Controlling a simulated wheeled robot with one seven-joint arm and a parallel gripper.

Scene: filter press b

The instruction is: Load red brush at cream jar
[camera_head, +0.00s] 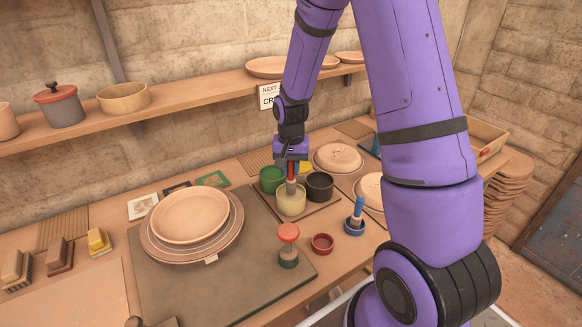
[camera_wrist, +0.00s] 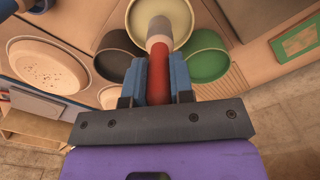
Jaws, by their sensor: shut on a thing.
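My gripper (camera_head: 291,160) is shut on the red brush (camera_head: 291,183), which points down into the cream jar (camera_head: 291,203). In the wrist view the red handle (camera_wrist: 159,80) sits between the blue fingers of my gripper (camera_wrist: 160,85). Its pale lower end (camera_wrist: 158,30) overlaps the cream jar (camera_wrist: 178,12).
A green jar (camera_head: 270,180), a black jar (camera_head: 320,186) and a yellow jar (camera_head: 304,168) stand close around the cream jar. A blue brush (camera_head: 359,208) stands in a blue holder at right. An empty red holder (camera_head: 322,243) and stacked plates (camera_head: 190,215) are in front and left.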

